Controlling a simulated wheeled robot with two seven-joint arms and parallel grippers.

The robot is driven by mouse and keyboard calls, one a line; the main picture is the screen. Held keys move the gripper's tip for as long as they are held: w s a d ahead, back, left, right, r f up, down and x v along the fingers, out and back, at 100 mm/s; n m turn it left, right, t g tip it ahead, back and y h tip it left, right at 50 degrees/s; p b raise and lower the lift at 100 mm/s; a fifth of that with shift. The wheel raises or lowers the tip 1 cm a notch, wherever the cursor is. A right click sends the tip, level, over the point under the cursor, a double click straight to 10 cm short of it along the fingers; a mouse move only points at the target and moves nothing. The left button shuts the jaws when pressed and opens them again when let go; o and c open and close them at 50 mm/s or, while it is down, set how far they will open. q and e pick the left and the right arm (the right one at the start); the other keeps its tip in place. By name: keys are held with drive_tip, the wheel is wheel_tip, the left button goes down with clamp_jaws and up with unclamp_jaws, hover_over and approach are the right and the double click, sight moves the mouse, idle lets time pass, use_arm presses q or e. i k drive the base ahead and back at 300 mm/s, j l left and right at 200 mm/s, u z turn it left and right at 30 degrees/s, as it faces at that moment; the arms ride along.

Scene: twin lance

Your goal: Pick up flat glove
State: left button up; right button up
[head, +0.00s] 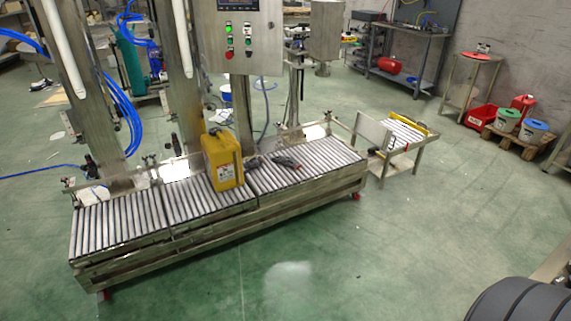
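I cannot make out a flat glove for certain. A small dark item (286,162) with a reddish edge lies on the roller conveyor (216,200), just right of the yellow canister (223,163). It is too small to tell whether it is a glove. Neither of my grippers is in the head view.
The long conveyor crosses the middle, with steel columns and a control box (240,35) behind it. A small side table (402,135) stands at its right end. Red containers (481,116) and buckets sit at far right. The green floor in front is open.

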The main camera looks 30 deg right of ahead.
sight(287, 162)
drive_tip(key=i+l+z, duration=0.1)
drive_tip(key=i+l, duration=0.35)
drive_tip(key=i+l+z, duration=0.1)
drive_tip(key=i+l, duration=0.3)
drive_tip(key=i+l+z, duration=0.1)
drive_tip(key=i+l, duration=0.3)
drive_tip(key=i, duration=0.15)
drive_tip(key=i+l+z, duration=0.1)
drive_tip(key=i+l, duration=0.25)
drive_tip(key=i, duration=0.15)
drive_tip(key=i+l+z, duration=0.1)
drive_tip(key=i+l, duration=0.2)
drive_tip(key=i, duration=0.25)
drive_tip(key=i+l+z, duration=0.1)
drive_tip(key=i+l, duration=0.15)
drive_tip(key=i, duration=0.25)
